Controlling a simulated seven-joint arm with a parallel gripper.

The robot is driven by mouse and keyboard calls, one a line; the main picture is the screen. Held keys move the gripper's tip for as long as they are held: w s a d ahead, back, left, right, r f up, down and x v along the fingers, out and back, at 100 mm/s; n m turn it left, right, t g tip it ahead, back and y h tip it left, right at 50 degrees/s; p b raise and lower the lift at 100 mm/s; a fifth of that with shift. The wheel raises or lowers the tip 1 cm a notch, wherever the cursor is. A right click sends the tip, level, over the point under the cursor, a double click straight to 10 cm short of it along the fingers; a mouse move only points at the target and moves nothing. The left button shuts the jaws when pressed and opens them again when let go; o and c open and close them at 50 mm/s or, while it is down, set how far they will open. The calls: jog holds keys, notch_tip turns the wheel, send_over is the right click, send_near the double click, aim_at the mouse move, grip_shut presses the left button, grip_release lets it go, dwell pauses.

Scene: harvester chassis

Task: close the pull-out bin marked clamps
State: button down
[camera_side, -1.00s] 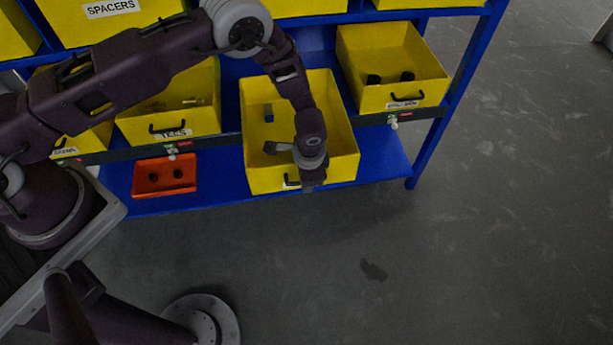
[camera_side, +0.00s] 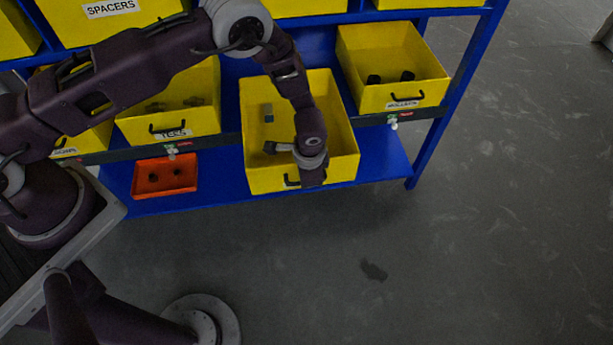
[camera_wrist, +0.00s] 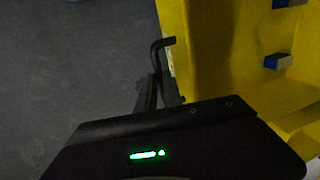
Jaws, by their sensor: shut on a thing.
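A yellow pull-out bin (camera_side: 258,170) stands well forward of the blue rack in the side view. Its label is mostly covered by my gripper, so I cannot read it. My gripper (camera_side: 309,181) points down at the front of this bin and is shut on its dark handle (camera_side: 289,182). In the wrist view, part of the handle (camera_wrist: 156,70) shows beside the yellow bin wall (camera_wrist: 178,45), and the dark gripper body (camera_wrist: 180,140) hides the grip itself. A small blue and grey part (camera_side: 269,117) and a dark and grey piece (camera_side: 277,147) lie inside.
A yellow bin marked TEES (camera_side: 190,128) is to the left, and another yellow bin (camera_side: 421,92) with dark parts is to the right. An orange tray (camera_side: 152,191) sits on the lower blue shelf (camera_side: 222,190).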

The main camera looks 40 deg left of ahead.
jog(key=shift+w, duration=0.1)
dwell(0.7)
jog(key=w+a, duration=1.7)
jog(key=a, duration=0.1)
jog(key=shift+w, duration=0.4)
jog(key=shift+r, duration=0.1)
jog(key=c, duration=1.5)
grip_release()
jog(key=shift+a, duration=0.1)
jog(key=r, duration=0.2)
jog(key=d+r, duration=0.1)
jog(key=r, duration=0.1)
jog(key=s+r, duration=0.1)
jog(key=r, duration=0.1)
jog(key=shift+d+r, duration=0.15)
jog(key=shift+r, duration=0.25)
jog(key=shift+r, duration=0.1)
